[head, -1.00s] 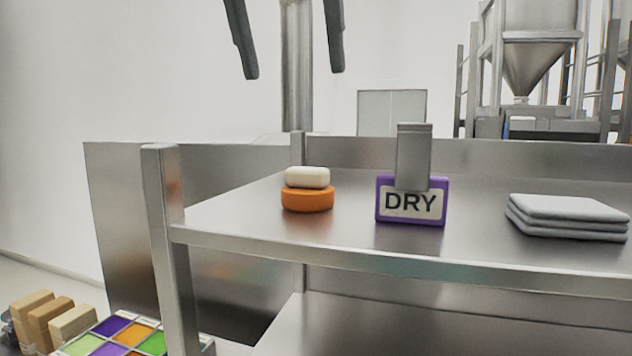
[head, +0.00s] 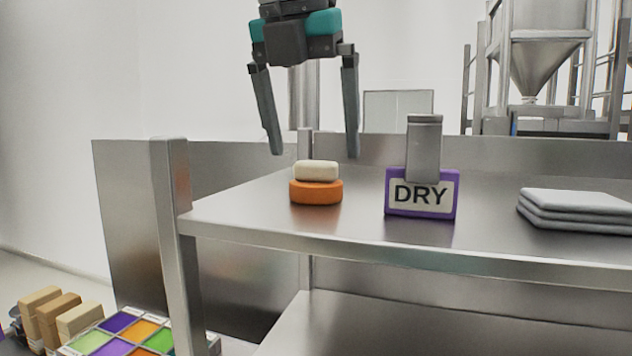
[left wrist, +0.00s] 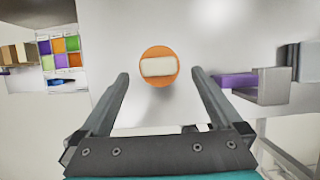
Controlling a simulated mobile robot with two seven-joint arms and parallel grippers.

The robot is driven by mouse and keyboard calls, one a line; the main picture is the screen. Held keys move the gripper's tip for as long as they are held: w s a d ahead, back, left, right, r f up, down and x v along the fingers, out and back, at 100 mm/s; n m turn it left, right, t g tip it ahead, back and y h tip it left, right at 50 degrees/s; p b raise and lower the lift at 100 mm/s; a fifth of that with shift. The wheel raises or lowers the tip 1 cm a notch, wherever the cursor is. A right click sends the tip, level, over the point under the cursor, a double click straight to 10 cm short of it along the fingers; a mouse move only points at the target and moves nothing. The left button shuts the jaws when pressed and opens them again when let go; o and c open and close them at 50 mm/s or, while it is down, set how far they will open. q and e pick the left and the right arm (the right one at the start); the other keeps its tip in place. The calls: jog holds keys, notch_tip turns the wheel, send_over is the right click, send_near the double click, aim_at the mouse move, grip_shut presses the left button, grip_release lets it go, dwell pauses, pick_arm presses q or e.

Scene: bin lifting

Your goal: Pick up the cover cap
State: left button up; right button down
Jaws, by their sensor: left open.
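An orange round piece (head: 316,193) with a cream rounded block (head: 316,170) on top stands on the steel shelf (head: 350,225). I cannot tell which of the two is the cover cap. In the left wrist view the cream block (left wrist: 158,67) lies across the middle of the orange disc (left wrist: 160,52). My left gripper (head: 315,154) is open and empty, pointing down, with its fingertips just above the cream block in the head view. In the left wrist view its fingertips (left wrist: 160,73) lie to either side of the stack. My right gripper is not in view.
A purple DRY sign (head: 421,200) with a metal upright stands right of the stack. Folded grey cloths (head: 573,207) lie further right. A steel post (head: 172,240) is at the shelf's left corner. A tray of coloured compartments (head: 115,345) and tan blocks (head: 58,312) are lower left.

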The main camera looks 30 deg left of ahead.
aim_at(314, 162)
pick_arm(q)
jog(key=x, duration=0.5)
jog(key=shift+w+a+p, duration=0.15)
jog(key=shift+p, duration=0.2)
jog(key=c, duration=1)
